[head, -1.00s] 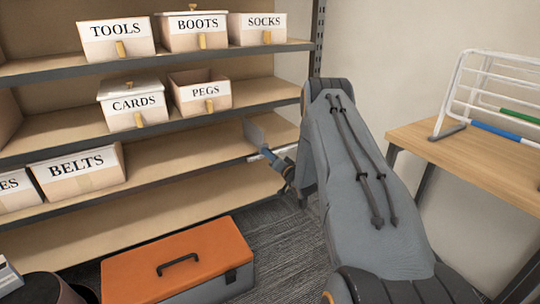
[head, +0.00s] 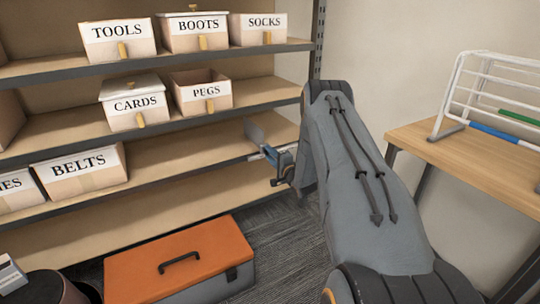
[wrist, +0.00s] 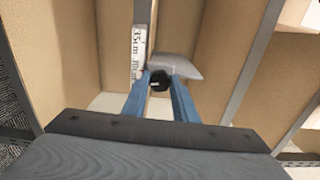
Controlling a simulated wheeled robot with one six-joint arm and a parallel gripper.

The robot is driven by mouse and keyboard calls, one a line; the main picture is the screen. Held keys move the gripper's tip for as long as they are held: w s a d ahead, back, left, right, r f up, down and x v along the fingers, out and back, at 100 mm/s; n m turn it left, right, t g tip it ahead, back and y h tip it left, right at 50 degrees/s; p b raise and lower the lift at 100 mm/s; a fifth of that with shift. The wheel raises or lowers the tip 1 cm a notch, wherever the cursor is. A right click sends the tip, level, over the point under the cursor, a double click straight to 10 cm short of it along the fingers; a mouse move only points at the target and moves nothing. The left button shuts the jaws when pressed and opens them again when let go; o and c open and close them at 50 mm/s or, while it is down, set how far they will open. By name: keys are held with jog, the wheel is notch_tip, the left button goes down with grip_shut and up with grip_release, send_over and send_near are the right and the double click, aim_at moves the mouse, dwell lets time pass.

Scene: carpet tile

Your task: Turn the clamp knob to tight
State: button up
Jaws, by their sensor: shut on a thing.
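The black clamp knob (wrist: 159,81) sits between the two blue fingers of my gripper (wrist: 160,88) in the wrist view. My gripper is shut on it. A grey metal plate (wrist: 182,67) stands just behind the knob, at the front edge of a shelf. In the head view the plate (head: 254,132) rises at the right end of the third shelf, and my gripper (head: 274,165) is at that edge, partly hidden by my arm. The knob is hidden there. No tight mark is readable on the knob.
A printed strip reading "35cm" (wrist: 139,45) lies along the shelf edge beside the knob. Labelled bins, such as BELTS (head: 80,172), stand left on the shelves (head: 150,165). An orange toolbox (head: 210,245) is on the floor. A wooden table (head: 445,150) with a white rack is at right.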

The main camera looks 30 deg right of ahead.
jog(key=shift+m, duration=0.7)
jog(key=o, duration=1)
jog(key=shift+o, duration=0.2)
jog(key=s+p, duration=0.1)
jog(key=s, duration=0.7)
jog(key=shift+d, duration=0.15)
jog(key=shift+w, duration=0.1)
